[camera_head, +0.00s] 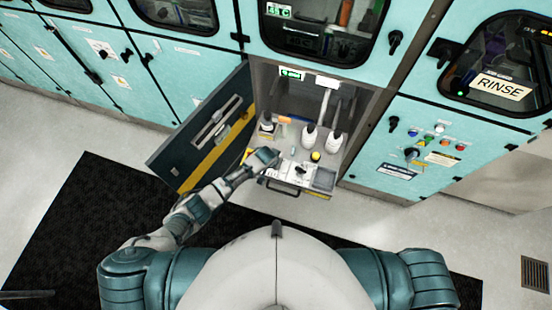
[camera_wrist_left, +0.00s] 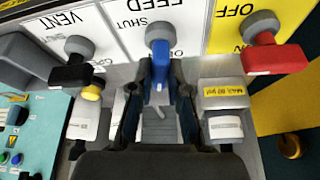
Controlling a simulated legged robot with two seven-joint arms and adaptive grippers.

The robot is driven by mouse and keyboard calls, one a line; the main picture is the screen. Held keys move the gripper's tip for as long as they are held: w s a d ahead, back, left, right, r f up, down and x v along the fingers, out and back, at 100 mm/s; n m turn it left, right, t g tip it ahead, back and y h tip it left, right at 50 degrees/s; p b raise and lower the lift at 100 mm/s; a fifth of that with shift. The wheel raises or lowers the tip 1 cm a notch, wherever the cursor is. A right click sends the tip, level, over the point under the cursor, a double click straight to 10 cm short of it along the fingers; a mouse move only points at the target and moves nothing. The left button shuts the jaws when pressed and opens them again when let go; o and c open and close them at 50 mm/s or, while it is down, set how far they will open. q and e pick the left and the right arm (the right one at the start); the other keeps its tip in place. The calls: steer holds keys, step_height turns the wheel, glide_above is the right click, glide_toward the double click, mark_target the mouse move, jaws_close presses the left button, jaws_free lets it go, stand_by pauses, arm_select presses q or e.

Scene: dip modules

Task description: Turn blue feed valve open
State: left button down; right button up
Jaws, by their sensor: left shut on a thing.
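The blue feed valve (camera_wrist_left: 160,66) has a grey round hub below a white label reading FEED, with SHUT beside the hub. Its blue lever points down the picture in the left wrist view. My left gripper (camera_wrist_left: 159,98) has its two dark fingers on either side of the lever and is shut on it. In the head view my left gripper (camera_head: 266,157) reaches into the open cabinet at the valve panel and hides the blue valve. My right gripper is not in view.
A black-handled valve (camera_wrist_left: 74,68) under VENT and a red-handled valve (camera_wrist_left: 268,54) under OFF flank the blue one. White bottles (camera_head: 309,136) stand behind the panel. The open cabinet door (camera_head: 208,130) is left of my arm. A RINSE window (camera_head: 502,86) is at right.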

arm_select(q)
steer(key=shift+d+n+y+p, duration=0.1)
steer(key=shift+n+y+p, duration=0.4)
steer(key=shift+n, duration=0.6)
steer(key=c, duration=1.1)
jaws_free()
steer(key=v, duration=1.1)
steer(key=shift+s+r, duration=0.3)
steer(key=shift+s, duration=0.05)
